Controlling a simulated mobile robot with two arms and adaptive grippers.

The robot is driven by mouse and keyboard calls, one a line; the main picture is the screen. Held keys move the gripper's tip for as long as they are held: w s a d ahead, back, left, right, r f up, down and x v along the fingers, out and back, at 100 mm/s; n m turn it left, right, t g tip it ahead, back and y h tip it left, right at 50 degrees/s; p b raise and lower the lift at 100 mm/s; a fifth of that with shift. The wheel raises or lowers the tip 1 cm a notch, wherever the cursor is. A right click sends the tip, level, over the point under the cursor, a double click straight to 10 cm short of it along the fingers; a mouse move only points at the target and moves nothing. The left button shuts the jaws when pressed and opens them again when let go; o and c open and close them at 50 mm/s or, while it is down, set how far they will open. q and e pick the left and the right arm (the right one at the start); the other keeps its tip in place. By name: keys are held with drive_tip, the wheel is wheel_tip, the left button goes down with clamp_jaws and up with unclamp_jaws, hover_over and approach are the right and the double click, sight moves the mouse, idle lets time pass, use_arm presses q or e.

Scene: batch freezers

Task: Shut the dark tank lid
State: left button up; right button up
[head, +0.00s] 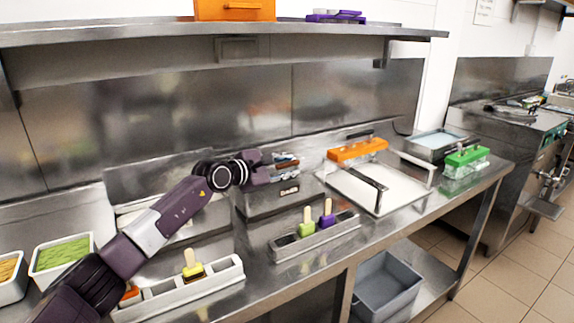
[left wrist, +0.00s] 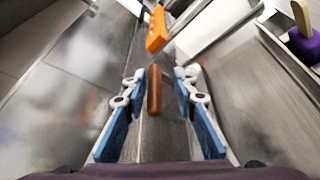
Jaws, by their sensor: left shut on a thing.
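A steel tank (head: 262,206) with a small dark label on its front stands at the middle of the counter. A brown bar handle (left wrist: 154,90) lies between the blue fingers of my left gripper (left wrist: 155,98) in the left wrist view. My left gripper (head: 270,168) is shut on this handle, at the tank's top in the head view. The lid is mostly hidden behind the gripper, and I cannot tell how far it is from the tank's rim. My right gripper is not in view.
A steel panel (head: 125,182) stands tilted behind my left arm. A holder (head: 318,240) with popsicles and a white tray (head: 240,278) are in front. An orange-handled item (head: 357,149) and a white tray (head: 370,195) are at right. A shelf (head: 130,32) hangs above.

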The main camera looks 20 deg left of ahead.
use_arm(q)
drive_tip(key=shift+s+d+f, duration=0.1)
drive_tip(key=shift+f, duration=0.55)
drive_tip(key=r+v, duration=0.1)
drive_tip(key=v, duration=1.1)
drive_tip(key=shift+r, duration=0.15)
